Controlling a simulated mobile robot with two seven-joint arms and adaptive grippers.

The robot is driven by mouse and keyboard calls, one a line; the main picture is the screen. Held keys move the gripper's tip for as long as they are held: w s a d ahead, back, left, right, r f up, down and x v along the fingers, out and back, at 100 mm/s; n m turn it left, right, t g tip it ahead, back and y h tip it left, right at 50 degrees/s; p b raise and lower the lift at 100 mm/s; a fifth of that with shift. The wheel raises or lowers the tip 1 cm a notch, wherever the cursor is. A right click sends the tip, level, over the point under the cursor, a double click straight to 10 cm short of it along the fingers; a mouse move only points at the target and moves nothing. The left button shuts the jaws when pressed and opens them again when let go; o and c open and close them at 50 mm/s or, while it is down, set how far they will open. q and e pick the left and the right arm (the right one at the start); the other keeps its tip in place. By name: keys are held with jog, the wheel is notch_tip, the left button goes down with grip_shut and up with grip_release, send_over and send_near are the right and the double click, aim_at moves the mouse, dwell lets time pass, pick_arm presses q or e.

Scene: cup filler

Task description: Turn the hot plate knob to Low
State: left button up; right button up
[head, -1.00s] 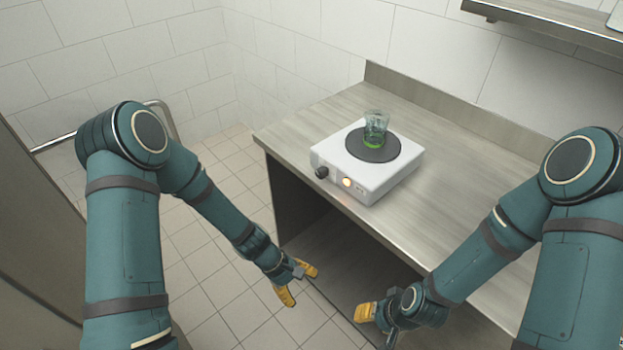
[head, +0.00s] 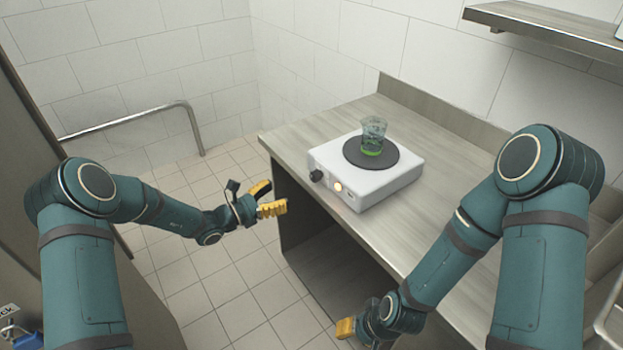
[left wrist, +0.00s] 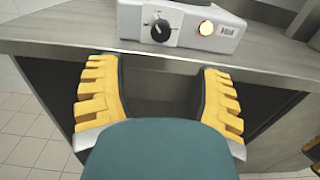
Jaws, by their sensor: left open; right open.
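The white hot plate (head: 372,193) stands near the front edge of the steel counter. Its black knob (head: 316,175) is on the front face, left of a lit orange lamp (head: 337,187). The knob also shows in the left wrist view (left wrist: 161,31), on a dial whose marks are too small to read. My left gripper (head: 268,199) is open and empty, in front of the counter edge, left of and below the knob. My right gripper (head: 346,328) is open, low in front of the counter; its fingers show only partly.
A clear glass (head: 373,137) with green at its base stands on the dark heating disc (head: 349,153). The counter (head: 440,155) has free room right of the hot plate. A wall shelf (head: 545,25) is at upper right; a rail (head: 130,119) is at left.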

aim_at(312, 178)
pick_arm(q)
jog(key=b+x, duration=0.1)
jog(key=x, duration=1.2)
jog(key=shift+d, duration=0.1)
grip_shut()
